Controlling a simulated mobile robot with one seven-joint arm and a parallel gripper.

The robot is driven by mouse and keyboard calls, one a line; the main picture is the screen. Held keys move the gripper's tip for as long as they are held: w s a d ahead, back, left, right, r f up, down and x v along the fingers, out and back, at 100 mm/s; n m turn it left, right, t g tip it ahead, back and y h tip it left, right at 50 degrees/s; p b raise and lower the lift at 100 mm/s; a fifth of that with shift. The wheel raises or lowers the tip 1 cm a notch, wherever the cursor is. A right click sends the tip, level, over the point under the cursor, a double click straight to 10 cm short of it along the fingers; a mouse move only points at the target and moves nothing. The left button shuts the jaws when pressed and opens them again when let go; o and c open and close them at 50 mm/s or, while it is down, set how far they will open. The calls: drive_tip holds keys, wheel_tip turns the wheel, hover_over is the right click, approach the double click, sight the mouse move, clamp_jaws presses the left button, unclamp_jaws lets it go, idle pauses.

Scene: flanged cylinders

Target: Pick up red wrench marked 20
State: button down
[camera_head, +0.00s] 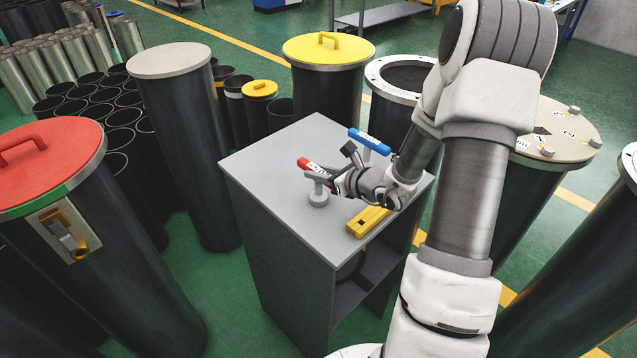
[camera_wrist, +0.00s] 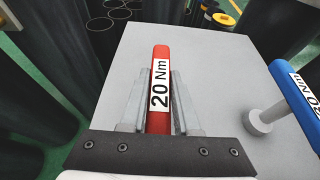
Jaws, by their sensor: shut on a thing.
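The red wrench (camera_wrist: 161,62) carries a white label reading "20 Nm" in the wrist view. My gripper (camera_wrist: 160,105) is shut on it, with one grey finger on each side of its handle. In the head view the red end of the wrench (camera_head: 305,163) sticks out left of my gripper (camera_head: 335,180), over the grey cabinet top (camera_head: 290,145). A grey stand (camera_head: 318,192) is under or close to the wrench; whether they touch is unclear. The rest of the wrench is hidden by my gripper and wrist.
A blue wrench (camera_head: 370,141), also labelled "20 Nm", rests on a stand to the right in the wrist view (camera_wrist: 297,95). A yellow block-like tool (camera_head: 368,221) lies near the cabinet's front edge. Tall dark cylinders with red (camera_head: 45,165), beige (camera_head: 168,60) and yellow (camera_head: 328,50) lids surround the cabinet.

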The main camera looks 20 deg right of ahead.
drive_tip(key=shift+r, duration=0.1)
drive_tip(key=shift+r, duration=0.5)
wheel_tip(320, 180, up, 3)
drive_tip(key=shift+d+r, duration=0.15)
drive_tip(key=shift+r, duration=0.05)
drive_tip(key=s+d+r, duration=0.6)
drive_tip(key=d, duration=0.3)
drive_tip(key=shift+d+r, duration=0.2)
drive_tip(key=shift+d, duration=0.1)
drive_tip(key=shift+s, duration=0.2)
